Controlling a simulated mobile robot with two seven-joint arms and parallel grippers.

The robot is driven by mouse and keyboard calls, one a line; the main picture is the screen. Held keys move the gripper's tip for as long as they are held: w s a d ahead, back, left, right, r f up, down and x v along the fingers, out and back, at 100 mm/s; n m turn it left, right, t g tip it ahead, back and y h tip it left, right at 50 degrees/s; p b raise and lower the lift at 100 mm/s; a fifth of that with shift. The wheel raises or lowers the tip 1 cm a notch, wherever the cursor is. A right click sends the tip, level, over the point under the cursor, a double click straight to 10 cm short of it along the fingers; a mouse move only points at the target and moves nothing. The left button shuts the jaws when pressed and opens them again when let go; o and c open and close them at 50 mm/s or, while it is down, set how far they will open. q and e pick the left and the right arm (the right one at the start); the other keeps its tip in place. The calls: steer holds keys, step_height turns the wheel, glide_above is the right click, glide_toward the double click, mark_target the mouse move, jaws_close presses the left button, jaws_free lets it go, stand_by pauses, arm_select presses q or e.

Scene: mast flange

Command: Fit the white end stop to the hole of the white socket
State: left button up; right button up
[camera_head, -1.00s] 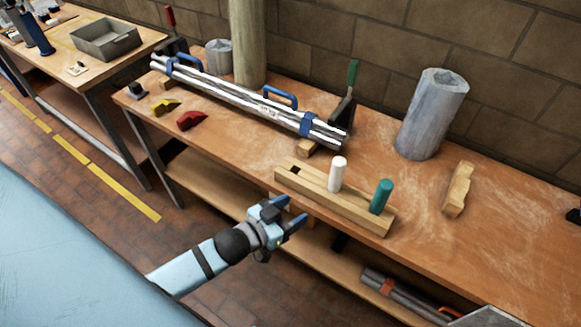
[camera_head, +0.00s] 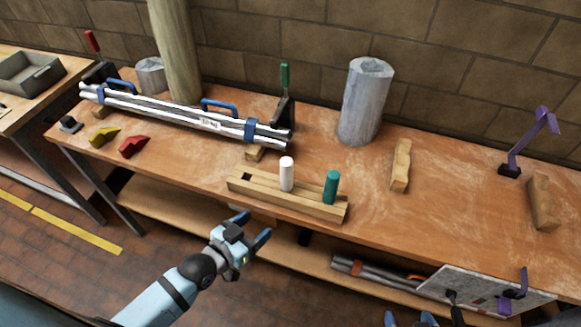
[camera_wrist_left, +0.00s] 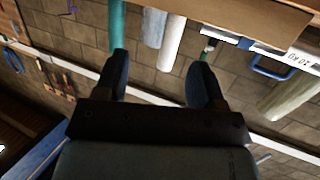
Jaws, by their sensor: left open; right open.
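The white end stop (camera_head: 287,174) is a white peg standing upright in a wooden block (camera_head: 250,191) near the bench's front edge. It also shows in the left wrist view (camera_wrist_left: 171,42), beyond and between my fingers. My left gripper (camera_head: 252,228) is open and empty, in front of the block and apart from it. My right gripper (camera_head: 409,319) is open, with only its fingertips showing at the bottom edge. A bundle of whitish tubes (camera_head: 170,113) with blue clamps lies behind the block; I cannot make out which part is the white socket or its hole.
A teal peg (camera_head: 331,187) stands in the same block, right of the white one. A grey cylinder (camera_head: 366,102), a wooden piece (camera_head: 401,166) and a purple stand (camera_head: 529,140) are farther right. Red (camera_head: 132,147) and yellow pieces lie left.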

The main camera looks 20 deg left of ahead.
arm_select(q)
steer(key=t+h, duration=0.1)
steer(key=t, duration=0.1)
glide_toward(283, 174)
steer(key=x, duration=0.7)
steer(key=shift+w+f, duration=0.2)
steer(key=shift+w, duration=0.15)
steer(key=shift+w+d+p, duration=0.2)
steer(key=shift+w+p, duration=0.1)
steer(key=shift+w, duration=0.1)
steer(key=p+x, duration=0.1)
steer(key=x, duration=0.4)
steer(key=shift+s, duration=0.1)
steer(key=shift+c, duration=0.8)
steer(key=c, duration=1)
arm_select(e)
steer(key=shift+w+a+r, duration=0.15)
steer(key=shift+r, duration=0.4)
